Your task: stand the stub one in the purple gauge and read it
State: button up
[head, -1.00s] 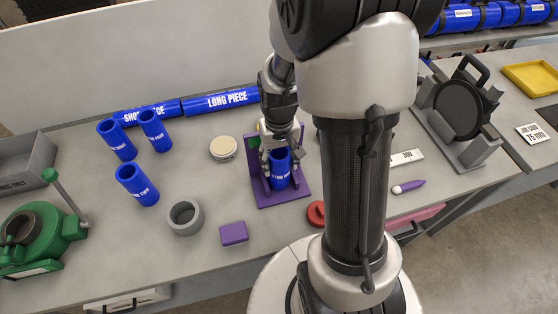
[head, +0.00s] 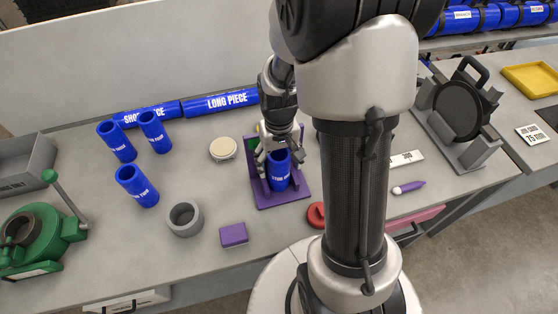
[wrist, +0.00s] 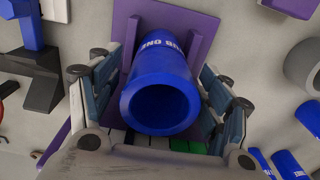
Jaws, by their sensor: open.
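A blue stub (head: 280,172) stands upright on the base of the purple gauge (head: 291,200), against its upright part. In the wrist view the stub (wrist: 160,75) shows its open top end and white lettering that seems to end in "ONE". The purple gauge (wrist: 205,30) shows beyond it. My gripper (head: 278,156) is open, with its fingers spread on either side of the stub's upper end; they also show in the wrist view (wrist: 158,98). A green and pale banded strip (wrist: 180,145) lies beside the stub's rim, partly hidden by my gripper. I cannot make out a reading.
Several other blue stubs (head: 137,185) stand at the left. A grey ring (head: 185,219), a purple block (head: 233,235) and a round cream-topped item (head: 223,149) lie near the gauge. A long blue pipe (head: 222,101) lies behind. A red item (head: 317,214) sits right of the gauge.

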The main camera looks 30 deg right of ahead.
notch_tip(320, 180, up, 12)
jog(key=p, duration=0.3)
jog(key=shift+r, duration=0.1)
jog(key=s+a+r+n+t, duration=0.3)
jog(key=s+a+r+t, duration=0.1)
jog(key=s+a+r, duration=0.6)
jog(key=s+r, duration=0.2)
jog(key=s, duration=0.1)
jog(key=shift+s+a+r+t, duration=0.2)
jog(key=shift+s+a+t, duration=0.1)
jog(key=shift+a, duration=0.05)
notch_tip(320, 180, down, 5)
jog(key=b, duration=0.4)
jog(key=shift+r+b, duration=0.1)
jog(key=shift+b, duration=0.2)
